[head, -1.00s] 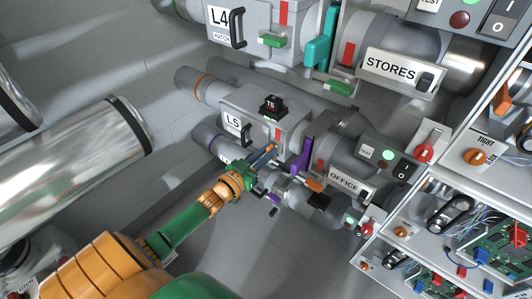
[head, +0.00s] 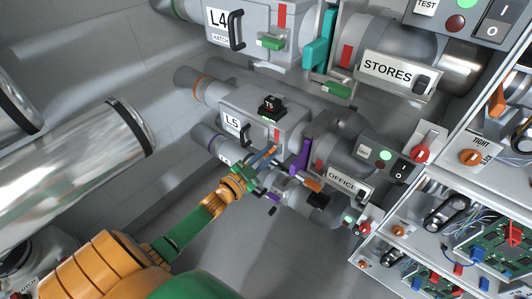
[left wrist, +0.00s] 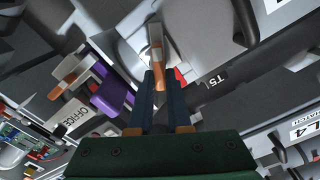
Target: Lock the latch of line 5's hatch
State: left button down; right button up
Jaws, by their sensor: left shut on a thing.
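The line 5 hatch box (head: 258,122) is grey, with an L5 label (head: 232,148) and a black handle (head: 246,133). A black T5 block (head: 272,106) stands on top of it. My left gripper (head: 270,151) is at the near lower edge of this box. In the left wrist view its two dark blue fingers (left wrist: 156,82) are close together around an orange-brown and pale bar (left wrist: 156,42), which looks like the latch lever. The fingers hide part of the bar and its mount. A red mark (left wrist: 181,77) shows just beside the fingers. My right gripper is not in view.
A purple lever (head: 302,156) stands just right of the gripper, also seen in the left wrist view (left wrist: 112,95). The OFFICE pipe sign (head: 342,181) is beyond it. The L4 hatch with its green latch (head: 271,43) is above. Open floor (head: 240,250) lies below.

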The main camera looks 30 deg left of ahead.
pick_arm(q)
jog(key=m, duration=0.3)
jog(key=f+m+b, duration=0.1)
jog(key=m, duration=0.3)
jog(key=m+b, duration=0.1)
jog(key=m, duration=0.3)
jog(key=shift+d+f, duration=0.15)
jog(key=shift+d, duration=0.2)
jog(key=shift+m, duration=0.5)
jog(key=c, duration=0.9)
grip_release()
jog(key=shift+o, duration=0.2)
jog(key=shift+s, duration=0.1)
jog(key=s, duration=0.7)
jog(key=shift+a+p, duration=0.3)
